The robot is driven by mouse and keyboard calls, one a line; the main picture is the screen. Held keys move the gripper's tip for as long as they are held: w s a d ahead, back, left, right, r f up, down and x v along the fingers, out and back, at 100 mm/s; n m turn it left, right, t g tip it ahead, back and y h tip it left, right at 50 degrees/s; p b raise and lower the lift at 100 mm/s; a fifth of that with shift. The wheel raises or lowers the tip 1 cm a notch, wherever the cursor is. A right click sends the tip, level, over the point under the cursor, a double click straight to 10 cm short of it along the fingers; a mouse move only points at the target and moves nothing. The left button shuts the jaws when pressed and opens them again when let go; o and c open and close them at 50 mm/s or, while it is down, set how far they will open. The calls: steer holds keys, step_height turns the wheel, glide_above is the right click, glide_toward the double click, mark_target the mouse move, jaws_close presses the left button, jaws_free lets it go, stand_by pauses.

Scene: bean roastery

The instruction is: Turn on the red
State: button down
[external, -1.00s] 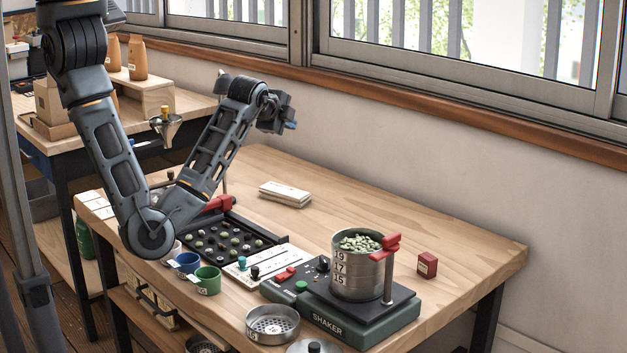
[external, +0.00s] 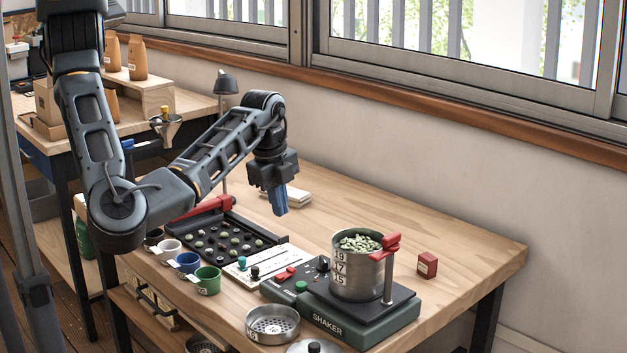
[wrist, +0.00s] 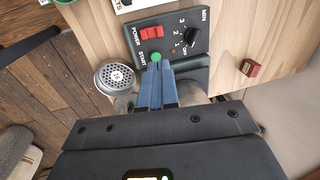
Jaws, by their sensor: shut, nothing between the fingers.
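The shaker (external: 375,333) stands at the front right of the table. On its control panel sit a red switch (external: 285,273), a green button (external: 301,286) and a black knob (external: 323,264). In the wrist view the red switch (wrist: 151,32) is beside the word POWER, the green button (wrist: 155,57) is by START, and the knob (wrist: 192,36) has a numbered dial. My gripper (external: 281,212) is shut and empty, pointing down above the table behind the panel. In the wrist view its blue fingers (wrist: 156,68) appear just below the green button. I cannot tell the switch's position.
A sieve stack with green beans (external: 357,275) stands on the shaker under a red clamp (external: 385,245). A loose sieve (external: 273,325), cups (external: 207,280) and a black bean tray (external: 225,240) are nearby. A small red box (external: 427,265) stands right. The table's back right is clear.

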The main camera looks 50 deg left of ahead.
mark_target(291, 268)
steer(key=f, duration=0.4)
steer(key=w+f, duration=0.1)
steer(key=f, duration=0.4)
steer(key=w+f, duration=0.1)
steer(key=f, duration=0.3)
steer(key=shift+w+f+p, duration=0.15)
steer(key=shift+w+p, duration=0.05)
steer(key=shift+p, duration=0.15)
steer(key=shift+f, duration=0.25)
steer(key=shift+w, duration=0.1)
steer(key=shift+w+f, duration=0.1)
steer(key=shift+f, duration=0.15)
steer(key=shift+r, duration=0.1)
steer(key=shift+s+r+p, duration=0.1)
steer(key=shift+s+p, duration=0.55)
steer(key=shift+s, duration=0.15)
